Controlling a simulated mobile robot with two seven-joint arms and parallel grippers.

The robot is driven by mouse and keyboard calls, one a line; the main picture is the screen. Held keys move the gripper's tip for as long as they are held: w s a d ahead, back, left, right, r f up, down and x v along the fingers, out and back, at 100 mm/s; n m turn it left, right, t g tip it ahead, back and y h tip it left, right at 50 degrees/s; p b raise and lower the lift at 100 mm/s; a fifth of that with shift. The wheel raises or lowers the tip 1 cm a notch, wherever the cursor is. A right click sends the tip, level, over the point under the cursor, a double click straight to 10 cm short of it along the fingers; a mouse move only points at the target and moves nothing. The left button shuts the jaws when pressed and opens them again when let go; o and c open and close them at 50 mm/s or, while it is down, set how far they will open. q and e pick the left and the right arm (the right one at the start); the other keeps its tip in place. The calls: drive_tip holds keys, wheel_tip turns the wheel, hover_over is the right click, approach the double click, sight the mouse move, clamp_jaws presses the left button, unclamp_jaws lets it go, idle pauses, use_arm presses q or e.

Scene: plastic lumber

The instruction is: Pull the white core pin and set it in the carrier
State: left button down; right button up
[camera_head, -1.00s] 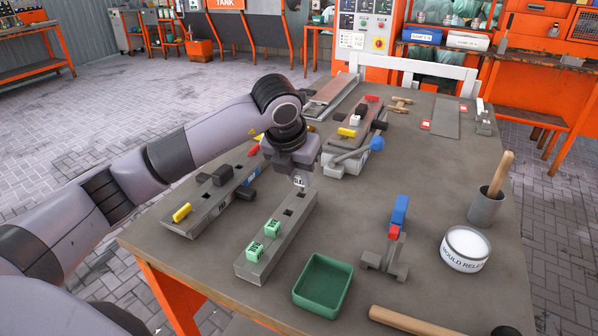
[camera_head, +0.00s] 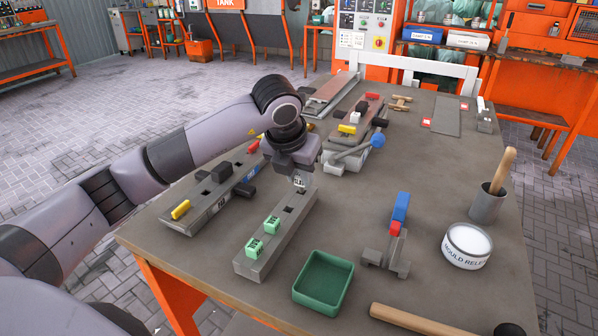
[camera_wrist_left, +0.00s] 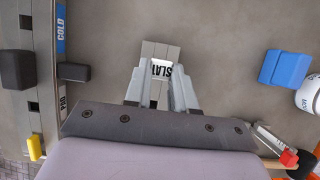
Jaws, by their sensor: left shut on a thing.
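My left gripper (camera_head: 298,176) is shut on a small white piece marked SLAT (camera_wrist_left: 160,71), which sits between the fingers in the left wrist view. The gripper is over the far end of a grey slotted bar (camera_head: 259,265). Two green labelled blocks (camera_head: 272,224) (camera_head: 254,247) stand in this bar's near part, and a dark slot is open between them and the gripper. I cannot tell whether the held piece touches the bar. Another white block (camera_head: 355,117) stands on the mould at the back, beside a yellow one (camera_head: 347,129). My right gripper is out of view.
A second slotted bar (camera_head: 208,214) with yellow and black pieces lies left. The right middle is clear.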

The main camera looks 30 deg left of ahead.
use_arm(q)
drive_tip(key=shift+f+b, duration=0.85)
drive_tip(key=shift+f, duration=0.3)
idle(0.7)
drive_tip(key=c, duration=0.9)
unclamp_jaws()
drive_tip(key=shift+o, duration=0.2)
drive_tip(key=o, duration=0.4)
wheel_tip(320, 180, up, 7)
drive_tip(key=p, duration=0.4)
drive_tip(key=shift+r, duration=0.1)
drive_tip(key=shift+s, duration=0.1)
